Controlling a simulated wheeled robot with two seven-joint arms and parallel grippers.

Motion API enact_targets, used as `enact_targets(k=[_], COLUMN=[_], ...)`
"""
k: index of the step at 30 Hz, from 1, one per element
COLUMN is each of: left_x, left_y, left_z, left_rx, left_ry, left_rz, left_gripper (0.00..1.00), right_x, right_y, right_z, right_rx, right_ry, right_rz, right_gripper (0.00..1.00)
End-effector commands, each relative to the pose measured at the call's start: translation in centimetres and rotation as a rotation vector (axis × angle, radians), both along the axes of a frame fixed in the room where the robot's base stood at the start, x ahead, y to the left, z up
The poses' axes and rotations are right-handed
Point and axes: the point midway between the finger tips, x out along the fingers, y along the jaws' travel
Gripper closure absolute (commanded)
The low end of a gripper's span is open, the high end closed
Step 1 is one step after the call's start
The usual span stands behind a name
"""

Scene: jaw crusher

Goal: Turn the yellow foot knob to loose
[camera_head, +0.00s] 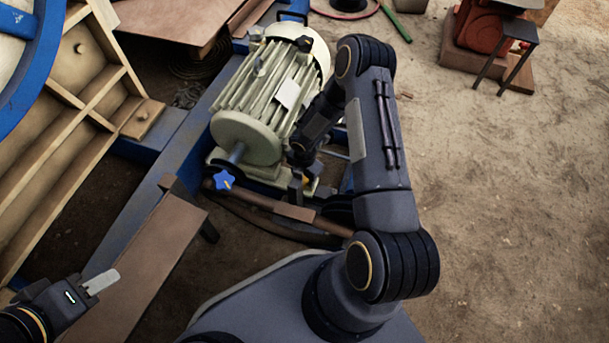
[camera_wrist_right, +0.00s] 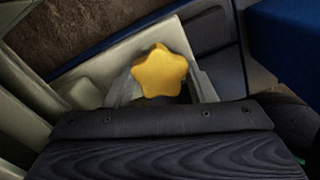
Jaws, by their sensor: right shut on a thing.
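The yellow foot knob (camera_wrist_right: 160,72) is star-shaped and shows in the right wrist view just beyond the dark gripper body. In the head view only a bit of yellow (camera_head: 309,186) shows at the motor's foot. My right gripper (camera_head: 300,187) is down beside the motor's front foot, shut on the yellow knob; its fingertips are mostly hidden. The pale green motor (camera_head: 262,105) stands on the blue frame. My left gripper (camera_head: 100,282) is empty at the lower left, away from the motor; its finger gap does not show clearly.
A blue star knob (camera_head: 224,180) sits near the motor shaft, left of my right gripper. A brown plate (camera_head: 150,265) and the blue frame rail (camera_head: 150,215) lie between my left gripper and the motor. A ribbed tan casting (camera_head: 75,120) stands at left. Open dirt ground lies right.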

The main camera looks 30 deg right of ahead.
Motion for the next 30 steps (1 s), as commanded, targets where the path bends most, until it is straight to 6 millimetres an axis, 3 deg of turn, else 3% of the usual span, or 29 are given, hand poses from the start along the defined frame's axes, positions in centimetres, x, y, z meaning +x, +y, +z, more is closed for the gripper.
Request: enact_targets(k=[12,13,18,26,30], left_x=[0.0,0.0,0.0,0.0,0.0], left_y=[0.0,0.0,0.0,0.0,0.0], left_z=[0.0,0.0,0.0,0.1,0.9], left_rx=[0.000,0.000,0.000,0.000,0.000], left_ry=[0.000,0.000,0.000,0.000,0.000], left_rz=[0.000,0.000,0.000,0.000,0.000], left_gripper=[0.64,0.64,0.64,0.64,0.64], right_x=[0.0,0.0,0.0,0.0,0.1], right_y=[0.0,0.0,0.0,0.0,0.0], right_z=[0.0,0.0,0.0,0.1,1.5], right_rx=[0.000,0.000,0.000,0.000,-0.001], right_ry=[0.000,0.000,0.000,0.000,-0.001], right_rz=[0.008,0.007,0.007,0.007,0.006], right_gripper=[0.73,0.49,0.28,0.28,0.28])
